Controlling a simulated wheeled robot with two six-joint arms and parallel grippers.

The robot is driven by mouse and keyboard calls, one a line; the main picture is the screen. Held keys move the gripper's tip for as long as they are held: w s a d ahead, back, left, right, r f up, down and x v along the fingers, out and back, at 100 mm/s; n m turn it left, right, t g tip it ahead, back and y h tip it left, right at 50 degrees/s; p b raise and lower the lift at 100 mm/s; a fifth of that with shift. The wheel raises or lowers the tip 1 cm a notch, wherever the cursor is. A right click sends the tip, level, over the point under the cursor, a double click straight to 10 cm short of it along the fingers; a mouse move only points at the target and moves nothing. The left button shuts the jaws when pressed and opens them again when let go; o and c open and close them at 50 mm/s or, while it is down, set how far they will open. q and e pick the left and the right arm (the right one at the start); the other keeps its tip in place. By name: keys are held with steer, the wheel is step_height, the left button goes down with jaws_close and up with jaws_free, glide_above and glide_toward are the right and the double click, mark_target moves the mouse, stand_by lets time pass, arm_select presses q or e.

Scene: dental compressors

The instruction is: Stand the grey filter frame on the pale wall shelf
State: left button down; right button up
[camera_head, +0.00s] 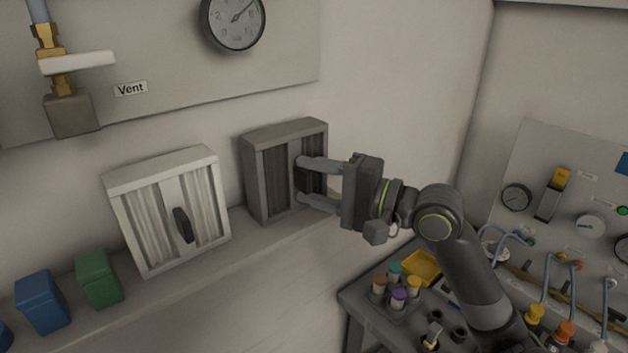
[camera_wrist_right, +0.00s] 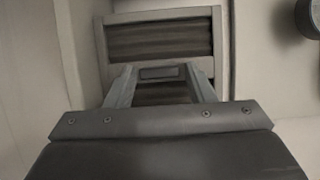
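The grey filter frame (camera_head: 268,135), with dark pleats and a small dark handle, stands upright on the pale wall shelf (camera_head: 222,257), its back close to the wall. In the right wrist view the frame (camera_wrist_right: 160,17) shows straight ahead. My right gripper (camera_head: 302,181) is at its front, with one finger on each side of the handle. In the wrist view my right gripper (camera_wrist_right: 160,80) looks open, with small gaps between the fingertips and the handle (camera_wrist_right: 160,73). My left gripper is out of view.
A white filter frame (camera_head: 128,183) stands left of the grey one, with green (camera_head: 98,279) and blue (camera_head: 42,301) containers further left. A gauge (camera_head: 232,20) and a valve (camera_head: 70,75) are above. A table with coloured bottles (camera_head: 397,296) is below my right arm.

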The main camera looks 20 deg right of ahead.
steer(key=shift+o, duration=0.7)
steer(key=shift+r, duration=0.15)
steer(key=v, duration=1.2)
stand_by(0.6)
